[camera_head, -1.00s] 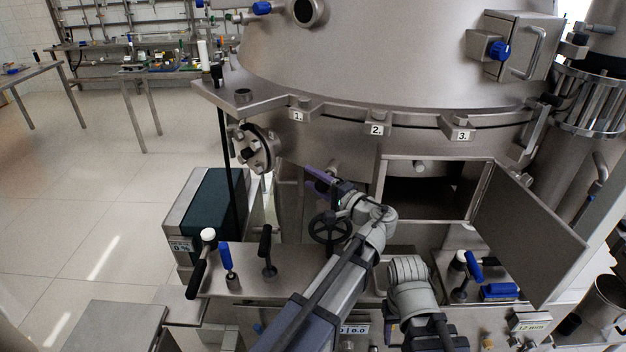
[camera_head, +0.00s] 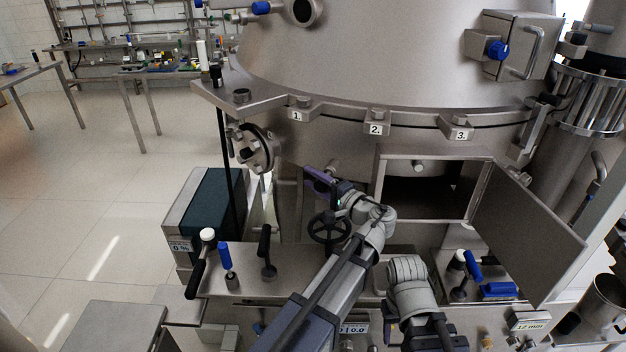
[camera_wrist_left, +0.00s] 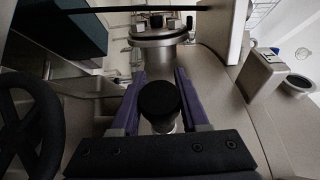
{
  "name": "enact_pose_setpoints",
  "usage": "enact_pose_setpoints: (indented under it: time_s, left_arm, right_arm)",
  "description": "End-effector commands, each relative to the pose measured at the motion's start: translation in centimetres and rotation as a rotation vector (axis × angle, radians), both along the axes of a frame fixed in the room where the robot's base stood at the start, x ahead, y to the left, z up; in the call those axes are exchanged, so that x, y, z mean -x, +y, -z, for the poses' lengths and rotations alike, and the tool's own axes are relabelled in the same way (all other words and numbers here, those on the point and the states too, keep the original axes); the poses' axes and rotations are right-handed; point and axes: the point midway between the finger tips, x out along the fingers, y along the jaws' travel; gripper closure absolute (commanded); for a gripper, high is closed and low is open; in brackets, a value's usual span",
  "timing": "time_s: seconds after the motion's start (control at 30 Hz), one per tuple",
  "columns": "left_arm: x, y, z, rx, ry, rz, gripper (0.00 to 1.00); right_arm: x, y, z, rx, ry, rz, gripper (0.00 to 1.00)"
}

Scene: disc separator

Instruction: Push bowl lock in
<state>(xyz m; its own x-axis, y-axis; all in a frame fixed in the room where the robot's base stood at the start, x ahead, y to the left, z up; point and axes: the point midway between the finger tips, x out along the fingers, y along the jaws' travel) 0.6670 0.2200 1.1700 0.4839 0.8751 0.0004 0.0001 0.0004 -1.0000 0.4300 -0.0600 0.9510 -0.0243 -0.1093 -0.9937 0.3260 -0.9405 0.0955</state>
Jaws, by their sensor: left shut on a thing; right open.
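My left gripper (camera_head: 314,182) has purple fingers and reaches against the lower front of the steel separator body (camera_head: 345,155), left of the open door. In the left wrist view, the left gripper (camera_wrist_left: 160,78) is shut on a round black knob (camera_wrist_left: 160,98) with a short metal shaft, which I take to be the bowl lock. One finger is on each side of the knob. How far the shaft reaches into the body is hidden. In the head view the arm and fingers hide the knob. Part of my right arm shows at lower middle, but its gripper is not visible.
A black handwheel (camera_head: 329,228) is just below the left gripper. An open door (camera_head: 530,232) swings out at right beside a dark compartment. Several levers stand on the front ledge, including a blue one (camera_head: 225,257). A flanged port (camera_head: 252,148) is up left.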

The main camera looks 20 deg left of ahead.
Motion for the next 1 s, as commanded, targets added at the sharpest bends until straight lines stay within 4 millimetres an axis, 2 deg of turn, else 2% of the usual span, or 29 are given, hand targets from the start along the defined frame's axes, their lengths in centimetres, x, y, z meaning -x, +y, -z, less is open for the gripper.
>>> enact_pose_setpoints:
  time_s: [0.4, 0.7, 0.93, 0.97, 1.0]
  left_arm:
    - [-0.1, -0.1, 0.1, 0.003, 0.001, 0.001, 1.0]
    - [-3.6, -0.5, 0.1, 0.003, 0.001, 0.001, 1.0]
    - [-3.6, -0.5, 0.0, 0.001, 0.0, 0.005, 1.0]
    - [-3.6, -0.5, 0.0, 0.001, 0.0, 0.005, 0.54]
    - [-3.6, -0.5, 0.0, 0.001, 0.0, 0.005, 0.5]
  right_arm:
    - [0.0, 0.0, 0.0, 0.0, 0.0, 0.0, 0.5]
    - [0.0, 0.0, 0.0, 0.0, 0.0, 0.0, 0.5]
    - [0.0, 0.0, 0.0, 0.0, 0.0, 0.0, 0.5]
    - [0.0, 0.0, 0.0, 0.0, 0.0, 0.0, 0.5]
    - [0.0, 0.0, 0.0, 0.0, 0.0, 0.0, 0.5]
